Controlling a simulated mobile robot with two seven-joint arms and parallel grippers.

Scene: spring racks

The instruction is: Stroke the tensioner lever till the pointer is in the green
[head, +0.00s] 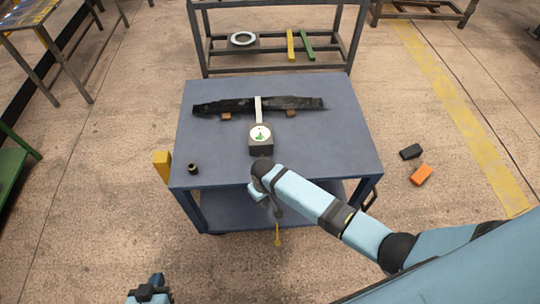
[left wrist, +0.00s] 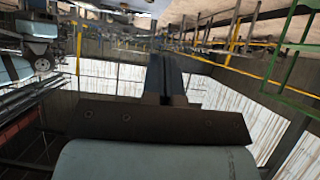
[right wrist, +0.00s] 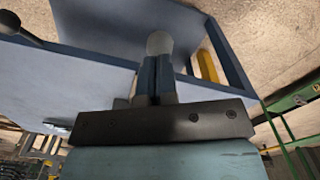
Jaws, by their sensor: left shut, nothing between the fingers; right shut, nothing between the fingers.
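The tensioner is a dark grey block (head: 261,147) with a round white dial (head: 260,133) on top, on the blue cart. Some green shows on the dial; I cannot make out the pointer. A pale bar (head: 258,108) runs from it to the dark leaf spring (head: 215,107). A thin rod with a yellow end (head: 278,237) shows below my right arm; I cannot tell whether it is the lever. My left gripper (head: 157,281) is shut and empty, low at the left. My right gripper (right wrist: 157,75) is shut; a pale rounded thing (right wrist: 160,43) shows at its tips, contact unclear.
The blue cart top (head: 335,145) is mostly bare, with a small brown ring (head: 193,169) near its left corner. A yellow block (head: 162,165) is at its left side. A rack (head: 270,67) stands behind. Black (head: 411,152) and orange (head: 421,174) blocks lie on the floor.

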